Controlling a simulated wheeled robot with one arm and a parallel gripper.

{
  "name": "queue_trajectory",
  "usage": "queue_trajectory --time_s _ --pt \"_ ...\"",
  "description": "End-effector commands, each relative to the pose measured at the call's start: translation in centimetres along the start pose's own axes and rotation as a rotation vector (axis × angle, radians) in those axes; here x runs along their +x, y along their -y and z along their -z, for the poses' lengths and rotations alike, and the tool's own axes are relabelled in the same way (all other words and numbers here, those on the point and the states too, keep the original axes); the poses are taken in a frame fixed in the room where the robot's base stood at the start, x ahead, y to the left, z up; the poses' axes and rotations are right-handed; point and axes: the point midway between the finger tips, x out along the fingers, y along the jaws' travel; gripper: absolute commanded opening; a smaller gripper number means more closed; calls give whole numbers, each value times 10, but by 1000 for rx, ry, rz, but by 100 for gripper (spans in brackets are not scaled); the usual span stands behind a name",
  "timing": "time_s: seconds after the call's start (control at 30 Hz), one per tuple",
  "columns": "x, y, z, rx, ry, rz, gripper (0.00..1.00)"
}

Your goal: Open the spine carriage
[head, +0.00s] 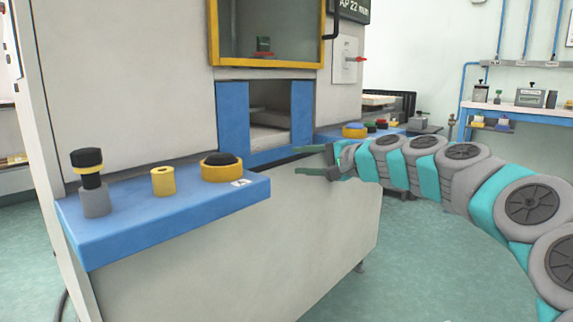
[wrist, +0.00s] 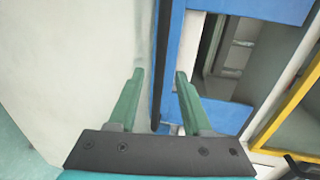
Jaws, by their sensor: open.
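A large pale machine (head: 130,80) fills the left and middle of the head view. A blue-framed opening (head: 233,118) is in its front, with a grey shelf-like part (head: 270,138) inside. I cannot tell for certain which part is the spine carriage. My gripper (head: 299,160) is open and empty, with its green fingers pointing left, in front of the machine at the lower right of the opening. In the wrist view my gripper (wrist: 160,75) shows its fingertips apart, over the pale front panel and the blue frame (wrist: 172,55). Contact is not clear.
A yellow-framed window (head: 266,65) is above the opening. A blue ledge (head: 120,229) at the left carries a black-topped knob (head: 88,160), a yellow cylinder (head: 163,181) and a black button (head: 222,160). Another ledge with coloured buttons (head: 355,130) is behind my arm. Green floor is open at right.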

Motion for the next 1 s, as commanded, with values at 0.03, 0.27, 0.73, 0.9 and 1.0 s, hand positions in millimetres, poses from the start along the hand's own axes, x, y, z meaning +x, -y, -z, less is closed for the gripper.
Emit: queue_trajectory --time_s 0.03,0.27,0.73,0.9,1.0 --pt "10 -2 -1 -1 2 -3 49" --pt "42 -1 -1 -4 1 -3 49" --pt "55 0 -2 -3 2 -2 49" --pt "55 0 -2 -3 2 -2 30" --pt "55 0 -2 -3 2 -2 19"
